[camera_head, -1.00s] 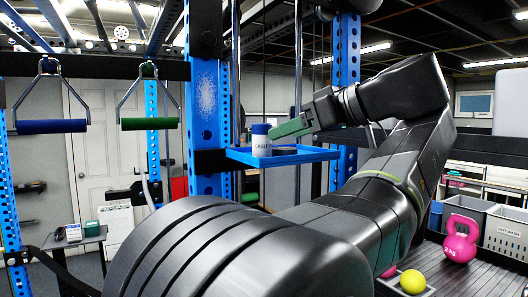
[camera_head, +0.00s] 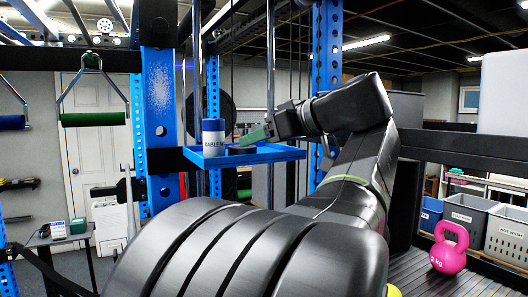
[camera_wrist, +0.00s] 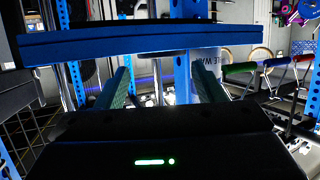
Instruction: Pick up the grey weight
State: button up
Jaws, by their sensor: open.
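I cannot clearly make out a grey weight in either view. A blue tray (camera_head: 285,153) sticks out from the rack in the head view. On it stands an upright canister (camera_head: 213,139) with a blue top and a white label reading "CABLE W". My gripper (camera_head: 247,137) is at the tray, right of the canister, its green fingers pointing left; a small dark patch beside the fingertips is too small to tell. In the wrist view the fingers (camera_wrist: 160,88) are apart with nothing held between them. The tray's edge (camera_wrist: 140,44) crosses the top, and the canister (camera_wrist: 207,60) shows partly behind the right finger.
A blue rack post (camera_head: 160,110) stands left of the tray, another (camera_head: 327,85) behind my arm. A green-gripped handle (camera_head: 93,119) hangs at left. A pink kettlebell (camera_head: 449,247) and grey bins (camera_head: 464,221) are at lower right.

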aim_at(242, 151)
jog(key=shift+x, duration=2.45)
jog(key=shift+s+f, duration=0.15)
jog(key=c, duration=0.9)
jog(key=shift+c, duration=0.4)
